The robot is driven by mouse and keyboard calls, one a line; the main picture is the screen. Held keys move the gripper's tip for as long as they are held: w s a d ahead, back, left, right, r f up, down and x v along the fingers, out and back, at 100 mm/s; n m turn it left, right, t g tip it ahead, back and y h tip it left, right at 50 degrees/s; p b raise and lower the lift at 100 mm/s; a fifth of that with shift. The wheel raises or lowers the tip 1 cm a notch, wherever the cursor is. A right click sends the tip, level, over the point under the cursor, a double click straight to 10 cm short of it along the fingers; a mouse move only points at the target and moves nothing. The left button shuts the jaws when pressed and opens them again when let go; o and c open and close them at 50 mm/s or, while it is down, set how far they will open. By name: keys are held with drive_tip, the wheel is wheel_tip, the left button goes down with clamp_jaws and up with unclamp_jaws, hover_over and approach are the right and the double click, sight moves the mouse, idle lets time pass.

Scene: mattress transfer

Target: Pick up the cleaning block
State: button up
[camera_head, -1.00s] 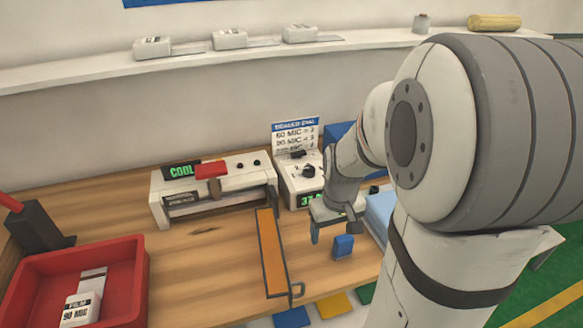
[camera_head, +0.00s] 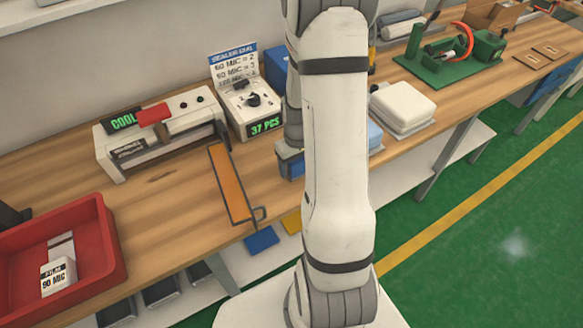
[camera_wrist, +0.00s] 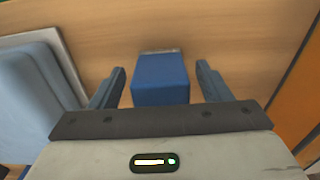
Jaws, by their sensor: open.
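The cleaning block is a small blue block (camera_wrist: 160,82) with a grey strip along its far edge. In the wrist view it stands on the wooden bench between the two fingers of my gripper (camera_wrist: 161,68). The fingers are open, with a visible gap on each side of the block. In the head view my arm hides most of the gripper, and only a bit of blue shows beside the arm. I cannot tell there which part is block and which is finger.
An orange strip with a dark frame (camera_head: 232,184) lies left of my arm. A white sealer (camera_head: 165,135) and a dial box (camera_head: 250,108) stand behind. A red tray (camera_head: 110,235) is at left. White pads (camera_head: 402,105) and a light blue stack (camera_wrist: 30,85) lie on the other side.

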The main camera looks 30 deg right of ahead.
drive_tip(key=shift+f, duration=0.8)
drive_tip(key=c, duration=1.1)
